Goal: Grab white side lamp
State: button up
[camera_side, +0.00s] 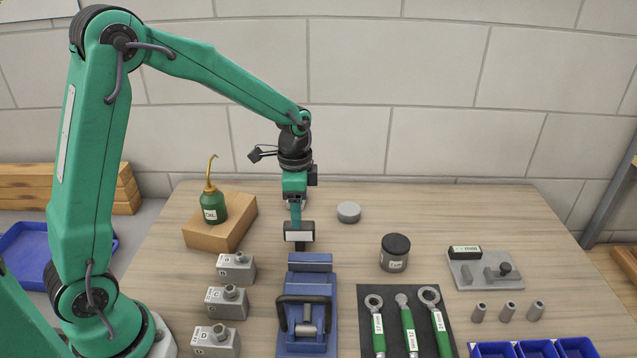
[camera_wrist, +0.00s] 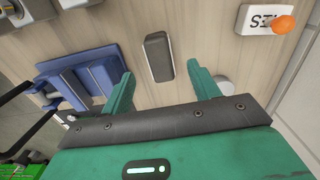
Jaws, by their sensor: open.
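A small dark block with a white face (camera_side: 299,236), which looks like the white side lamp, stands on the table behind the blue vise in the side view. My gripper (camera_side: 296,222) points down directly over it. In the wrist view, the dark top of the block (camera_wrist: 158,57) shows just ahead of my gripper (camera_wrist: 160,72). The fingers are spread to either side of it, with visible gaps and nothing held. Whether the fingertips reach below its top I cannot tell. Its white face is hidden in the wrist view.
The blue vise (camera_side: 308,318) stands close in front. A grey disc (camera_side: 348,212) lies to the right. A white labelled piece with an orange part (camera_wrist: 258,22) shows in the wrist view. An oil can (camera_side: 214,207) stands left; a dark jar (camera_side: 394,255) stands right.

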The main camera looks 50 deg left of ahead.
aim_at(299, 231)
jog(key=shift+f, duration=1.3)
jog(key=shift+d+f, duration=0.1)
jog(key=shift+f, duration=2.5)
jog(key=shift+w, duration=0.1)
jog(key=c, duration=1.2)
jog(key=shift+o, duration=0.2)
jog(key=shift+r, duration=0.15)
